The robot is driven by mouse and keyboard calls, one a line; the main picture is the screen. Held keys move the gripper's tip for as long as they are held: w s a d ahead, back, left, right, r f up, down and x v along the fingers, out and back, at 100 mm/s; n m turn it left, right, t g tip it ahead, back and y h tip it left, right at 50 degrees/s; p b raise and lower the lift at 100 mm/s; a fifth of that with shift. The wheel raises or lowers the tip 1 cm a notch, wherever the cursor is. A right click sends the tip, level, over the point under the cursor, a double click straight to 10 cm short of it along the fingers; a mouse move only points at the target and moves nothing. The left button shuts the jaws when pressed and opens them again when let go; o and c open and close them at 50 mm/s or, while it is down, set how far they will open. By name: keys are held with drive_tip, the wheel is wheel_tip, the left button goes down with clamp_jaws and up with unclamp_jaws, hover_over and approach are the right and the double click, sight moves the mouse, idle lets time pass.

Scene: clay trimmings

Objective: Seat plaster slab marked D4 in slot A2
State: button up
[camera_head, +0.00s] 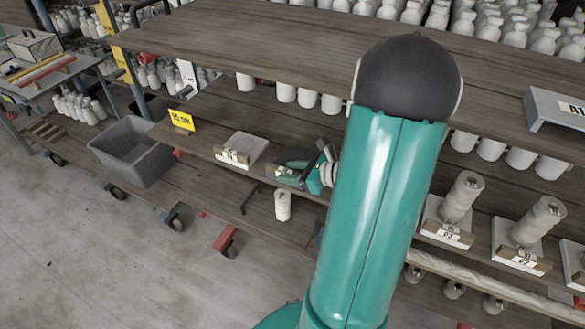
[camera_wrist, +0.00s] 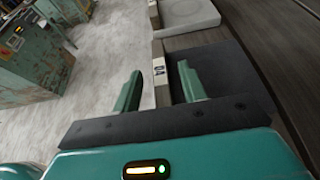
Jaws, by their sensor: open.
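My gripper (camera_head: 308,172) is low over the middle shelf board (camera_head: 205,137), left of my large teal arm link. In the wrist view its two fingers (camera_wrist: 160,72) are apart. A narrow wooden strip with a small white label (camera_wrist: 158,68) shows between them; I cannot read the label or tell whether the fingers touch the strip. The head view shows a pale label (camera_head: 288,180) under the gripper. A bare pale slab (camera_head: 245,147) with a front label lies just left of it, and shows beyond the fingers in the wrist view (camera_wrist: 188,13). I cannot identify D4 or see slot A2.
Two slabs at right bear pale ribbed bottles (camera_head: 462,195) (camera_head: 540,218). A grey bracket marked A1 (camera_head: 545,108) stands on the upper board. A yellow sign (camera_head: 181,119), a grey tub (camera_head: 135,152) and a white bottle (camera_head: 282,206) are nearby. The upper board overhangs the gripper's shelf.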

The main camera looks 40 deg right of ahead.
drive_tip(key=shift+w+a+f, duration=0.1)
drive_tip(key=shift+w, duration=0.15)
clamp_jaws()
